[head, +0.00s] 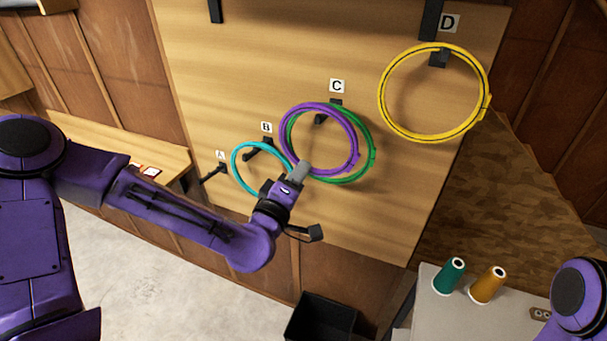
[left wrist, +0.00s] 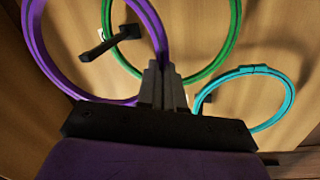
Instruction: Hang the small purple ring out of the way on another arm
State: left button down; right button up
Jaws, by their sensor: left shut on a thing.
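The purple ring (head: 284,118) is in front of the green ring (head: 374,150) by arm C (head: 320,119). My left gripper (head: 300,172) is shut on its lower edge; the fingers (left wrist: 163,82) also meet the purple ring (left wrist: 38,42) in the left wrist view. Arm C (left wrist: 110,43) shows within the purple ring's opening; I cannot tell whether the ring still rests on it. The green ring (left wrist: 235,30) is behind. Arm A (head: 212,174) is bare. My right gripper is out of view.
The teal ring (head: 235,168) hangs at arm B (head: 258,149), close beside my left gripper. The yellow ring (head: 383,88) hangs at arm D (head: 438,58). Green (head: 449,277) and orange (head: 488,285) thread cones stand lower right. A black bin (head: 320,318) is below.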

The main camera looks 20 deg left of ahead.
pick_arm(q)
jog(key=w+f+b, duration=0.2)
jog(key=w+f, duration=0.1)
jog(key=w, duration=0.2)
jog(key=shift+w+a+f, duration=0.3)
jog(key=shift+a, duration=0.05)
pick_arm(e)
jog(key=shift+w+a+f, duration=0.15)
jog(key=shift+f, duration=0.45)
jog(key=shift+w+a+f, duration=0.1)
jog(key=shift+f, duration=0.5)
pick_arm(q)
jog(key=shift+d+r, duration=0.1)
jog(key=c, duration=1)
grip_release()
